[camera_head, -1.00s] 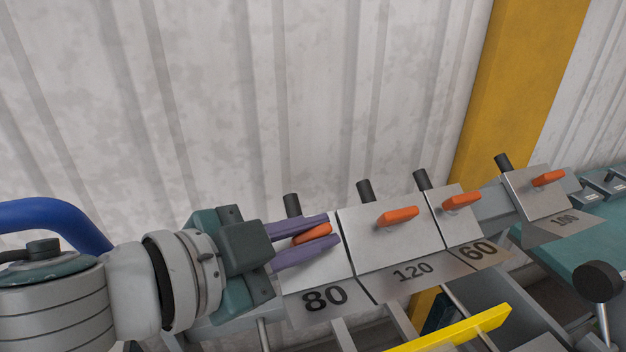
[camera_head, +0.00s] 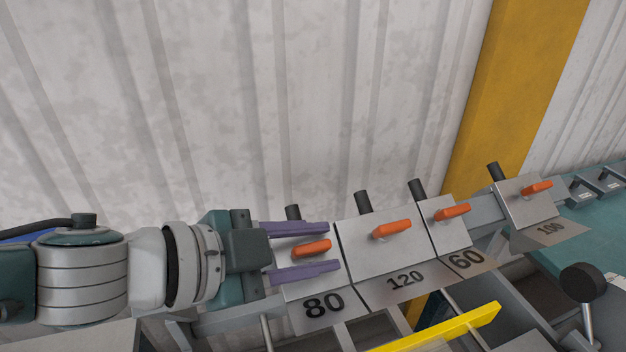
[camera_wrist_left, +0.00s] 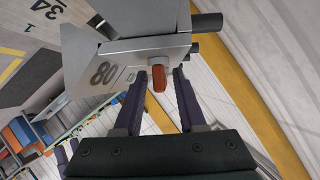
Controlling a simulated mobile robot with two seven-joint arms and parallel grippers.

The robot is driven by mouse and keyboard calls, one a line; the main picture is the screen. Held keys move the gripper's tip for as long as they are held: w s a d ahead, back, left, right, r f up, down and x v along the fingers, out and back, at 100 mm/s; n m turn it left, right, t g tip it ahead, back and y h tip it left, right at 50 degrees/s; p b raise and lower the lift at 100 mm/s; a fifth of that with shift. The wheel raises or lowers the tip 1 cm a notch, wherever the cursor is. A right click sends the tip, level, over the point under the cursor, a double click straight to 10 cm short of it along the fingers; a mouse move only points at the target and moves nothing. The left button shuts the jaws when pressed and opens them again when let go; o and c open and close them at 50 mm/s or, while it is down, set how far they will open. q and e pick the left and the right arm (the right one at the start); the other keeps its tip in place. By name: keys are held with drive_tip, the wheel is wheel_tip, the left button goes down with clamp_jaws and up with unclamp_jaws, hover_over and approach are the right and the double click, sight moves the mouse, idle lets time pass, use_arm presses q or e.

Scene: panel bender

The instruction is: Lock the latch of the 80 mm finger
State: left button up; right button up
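The 80 mm finger (camera_head: 335,280) is a grey metal block marked 80, at the left end of the row in the head view; it also shows in the left wrist view (camera_wrist_left: 127,62). Its orange latch (camera_head: 312,247) points to the right, as do the latches on the other fingers. In the left wrist view the latch (camera_wrist_left: 159,78) lies between the fingertips. My left gripper (camera_head: 333,247) is open, with one purple finger above the latch and one below, with gaps on both sides. The right gripper is not in view.
To the right stand the 120 finger (camera_head: 372,257), the 60 finger (camera_head: 440,236) and, past a gap, the 100 finger (camera_head: 522,208), each with an orange latch. A yellow bar (camera_head: 445,328) lies in front below. A black knob (camera_head: 581,283) stands at lower right.

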sight(313, 244)
use_arm(q)
drive_tip(key=shift+o, duration=0.2)
wheel_tip(313, 244, up, 20)
drive_tip(key=p, duration=0.3)
drive_tip(key=shift+p, duration=0.3)
idle(1.6)
